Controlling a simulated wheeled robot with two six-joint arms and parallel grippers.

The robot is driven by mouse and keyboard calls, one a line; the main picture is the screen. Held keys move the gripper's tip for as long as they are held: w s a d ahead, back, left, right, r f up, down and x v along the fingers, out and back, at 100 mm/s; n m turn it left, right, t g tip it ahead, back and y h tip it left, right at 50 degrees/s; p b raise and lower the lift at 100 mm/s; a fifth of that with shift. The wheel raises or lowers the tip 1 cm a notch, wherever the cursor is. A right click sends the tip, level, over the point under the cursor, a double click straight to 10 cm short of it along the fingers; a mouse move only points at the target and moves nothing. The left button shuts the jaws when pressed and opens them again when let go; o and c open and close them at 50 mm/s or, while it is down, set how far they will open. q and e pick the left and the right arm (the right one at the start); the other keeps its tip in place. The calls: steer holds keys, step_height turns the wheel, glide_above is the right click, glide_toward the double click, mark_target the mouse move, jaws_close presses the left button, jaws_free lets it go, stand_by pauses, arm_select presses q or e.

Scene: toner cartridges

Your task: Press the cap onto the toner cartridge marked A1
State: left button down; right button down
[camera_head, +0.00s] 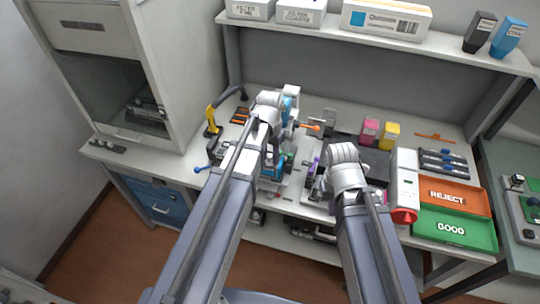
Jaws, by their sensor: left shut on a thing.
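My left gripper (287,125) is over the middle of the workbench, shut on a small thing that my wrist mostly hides. My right gripper (315,178) is lower and to the right, beside a small purple part (313,167). Its fingers are too small and covered to tell open from shut. Blue and green parts (275,168) sit on the bench between the arms. Magenta (370,131) and yellow (388,135) cartridges stand at the back right of the bench. No A1 mark can be read, and I cannot pick out the cap.
An orange REJECT tray (470,198) and a green GOOD tray (473,233) lie at the right. A white device with a red end (404,180) stands beside them. A yellow-handled tool (211,120) is at the left. Boxes and black and blue cartridges (508,37) are on the shelf (380,40).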

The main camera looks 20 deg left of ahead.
arm_select(q)
steer(key=shift+c, duration=1)
jaws_free()
steer(key=shift+r, duration=0.1)
steer(key=shift+r+p, duration=3.45)
steer(key=shift+p, duration=0.1)
